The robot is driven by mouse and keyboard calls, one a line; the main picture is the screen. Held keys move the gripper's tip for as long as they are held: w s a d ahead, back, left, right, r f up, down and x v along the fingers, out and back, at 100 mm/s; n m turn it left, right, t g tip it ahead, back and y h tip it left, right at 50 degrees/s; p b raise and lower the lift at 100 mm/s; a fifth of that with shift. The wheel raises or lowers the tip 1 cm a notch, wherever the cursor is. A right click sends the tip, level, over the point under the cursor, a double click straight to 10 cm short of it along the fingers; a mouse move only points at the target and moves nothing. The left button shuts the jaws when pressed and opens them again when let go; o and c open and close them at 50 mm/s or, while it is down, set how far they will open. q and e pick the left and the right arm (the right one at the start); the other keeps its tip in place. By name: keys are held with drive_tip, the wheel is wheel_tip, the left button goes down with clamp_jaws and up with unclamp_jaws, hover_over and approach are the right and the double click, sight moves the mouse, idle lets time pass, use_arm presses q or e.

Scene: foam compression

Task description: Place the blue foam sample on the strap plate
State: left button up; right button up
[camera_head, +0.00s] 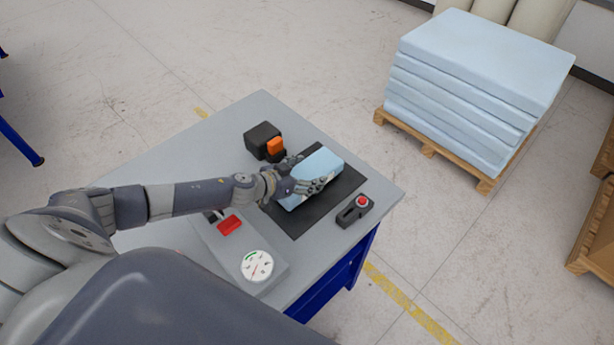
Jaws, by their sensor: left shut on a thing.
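The light blue foam sample (321,163) is a block over the black strap plate (300,222) on the grey table. My left gripper (308,185) comes in from the left and is shut on the foam sample, with its fingers across the block's near part. The gripper hides part of the block and part of the plate. I cannot tell whether the block touches the plate or is held just above it. My right gripper is not in view.
A black device with an orange part (276,146) stands behind the gripper. A black box with a red button (361,202) sits right of the plate. A grey panel with a dial (257,265) and red switch (230,225) lies nearer. Stacked blue foam sheets (470,75) stand on a pallet beyond.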

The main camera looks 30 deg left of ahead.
sight(302, 178)
use_arm(q)
drive_tip(key=shift+f, duration=0.5)
drive_tip(key=shift+f, duration=0.1)
drive_tip(key=o, duration=0.9)
drive_tip(key=shift+r, duration=0.2)
drive_tip(key=shift+s+a, duration=0.25)
drive_tip(key=shift+s, duration=0.1)
drive_tip(key=b+v, duration=0.2)
drive_tip(key=v, duration=0.3)
drive_tip(key=shift+s+a+r, duration=0.1)
drive_tip(key=shift+s, duration=0.2)
drive_tip(key=shift+s+r, duration=0.4)
